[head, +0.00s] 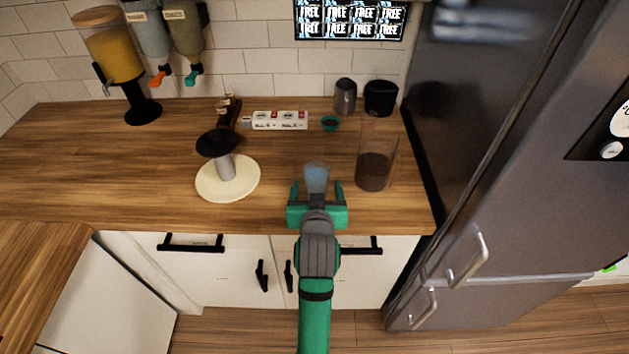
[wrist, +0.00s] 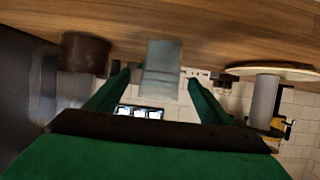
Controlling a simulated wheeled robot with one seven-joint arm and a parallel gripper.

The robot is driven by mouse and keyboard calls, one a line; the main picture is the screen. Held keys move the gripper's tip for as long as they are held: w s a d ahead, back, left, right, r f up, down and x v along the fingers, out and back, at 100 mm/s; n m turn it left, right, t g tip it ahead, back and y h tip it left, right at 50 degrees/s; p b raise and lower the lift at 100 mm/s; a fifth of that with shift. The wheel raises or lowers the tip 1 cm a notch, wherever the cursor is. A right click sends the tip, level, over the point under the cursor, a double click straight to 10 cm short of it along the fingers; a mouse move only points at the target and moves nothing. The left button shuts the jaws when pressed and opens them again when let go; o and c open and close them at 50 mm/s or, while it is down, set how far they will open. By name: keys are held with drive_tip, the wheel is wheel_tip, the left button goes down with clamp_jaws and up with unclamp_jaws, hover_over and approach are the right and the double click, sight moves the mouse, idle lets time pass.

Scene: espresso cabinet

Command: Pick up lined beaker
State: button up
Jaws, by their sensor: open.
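A small clear, bluish beaker (head: 316,176), which I take for the lined beaker, stands near the counter's front edge. My gripper (head: 317,186) is open, with one green finger on each side and the beaker just ahead of or between the tips. In the wrist view, which looks upside down, the beaker (wrist: 161,66) sits between the open fingertips (wrist: 158,78), with a gap on both sides. I cannot tell how deep it is between the fingers.
A tall clear container with dark contents (head: 375,172) stands close on the right. A cream round plate (head: 244,187) with a grey post and black top is on the left. A fridge (head: 470,170) bounds the right.

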sight(316, 176)
drive_tip(key=x, duration=0.3)
drive_tip(key=shift+s+d+f, duration=0.1)
drive_tip(key=shift+d, duration=0.05)
drive_tip(key=shift+a+x, duration=0.15)
drive_tip(key=shift+x, duration=1.3)
drive_tip(key=shift+a+x, duration=0.1)
drive_tip(key=shift+x, duration=1.35)
drive_tip(key=shift+c, duration=0.3)
drive_tip(key=c, duration=1)
